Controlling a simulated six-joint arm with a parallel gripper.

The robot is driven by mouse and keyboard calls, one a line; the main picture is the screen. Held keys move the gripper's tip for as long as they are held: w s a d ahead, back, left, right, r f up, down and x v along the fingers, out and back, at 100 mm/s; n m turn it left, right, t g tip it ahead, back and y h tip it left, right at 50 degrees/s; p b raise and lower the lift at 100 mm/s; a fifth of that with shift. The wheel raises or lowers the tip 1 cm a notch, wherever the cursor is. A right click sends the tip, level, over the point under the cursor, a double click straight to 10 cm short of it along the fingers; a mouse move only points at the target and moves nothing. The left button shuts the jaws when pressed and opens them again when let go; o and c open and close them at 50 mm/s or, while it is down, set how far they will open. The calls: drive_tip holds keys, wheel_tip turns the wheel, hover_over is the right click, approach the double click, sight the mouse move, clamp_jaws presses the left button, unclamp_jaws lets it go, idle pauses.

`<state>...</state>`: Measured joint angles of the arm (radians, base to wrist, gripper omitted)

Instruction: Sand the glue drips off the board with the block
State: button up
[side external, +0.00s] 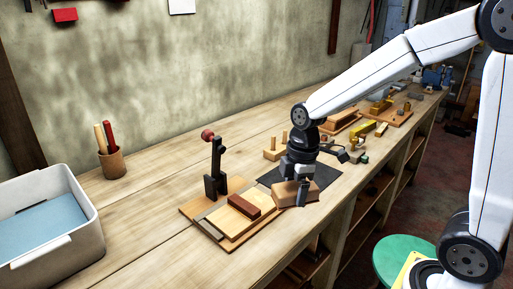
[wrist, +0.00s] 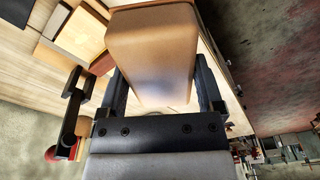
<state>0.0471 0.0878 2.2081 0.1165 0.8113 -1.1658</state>
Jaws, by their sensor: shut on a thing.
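My gripper (side external: 304,188) is shut on a tan sanding block (side external: 289,194), just right of the pale board (side external: 226,220) in the side view. In the wrist view the block (wrist: 150,45) fills the space between the two dark fingers. The pale board lies on a wooden base, with a reddish-brown piece (side external: 251,206) on it. Parts of these show at the upper left of the wrist view. I cannot make out glue drips. Whether the block touches the base's right edge is unclear.
A dark upright clamp with a red knob (side external: 208,135) stands at the board's back edge. A dark mat (side external: 331,176) lies behind my gripper. A grey bin (side external: 88,232) and a cup of tools (side external: 113,163) are left. Wooden parts crowd the bench's far end.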

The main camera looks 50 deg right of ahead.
sight(248, 193)
drive_tip(key=w+d+f+m, duration=0.1)
drive_tip(key=w+d+m, duration=0.1)
drive_tip(key=w+m, duration=0.4)
drive_tip(key=w+d+f+m+t, duration=0.1)
drive_tip(key=w+m, duration=0.5)
drive_tip(key=w, duration=0.7)
drive_tip(key=shift+d+f+h, duration=0.4)
drive_tip(key=shift+d+f, duration=0.05)
drive_tip(key=shift+f, duration=0.3)
drive_tip(key=shift+f, duration=0.1)
drive_tip(key=shift+s+f, duration=0.1)
drive_tip(key=shift+f, duration=3.7)
drive_tip(key=shift+s+f, duration=0.15)
drive_tip(key=shift+s, duration=0.5)
drive_tip(key=shift+c, duration=1.2)
drive_tip(key=shift+s, duration=3.1)
drive_tip(key=shift+w, duration=3.8)
wheel_tip(248, 193, up, 8)
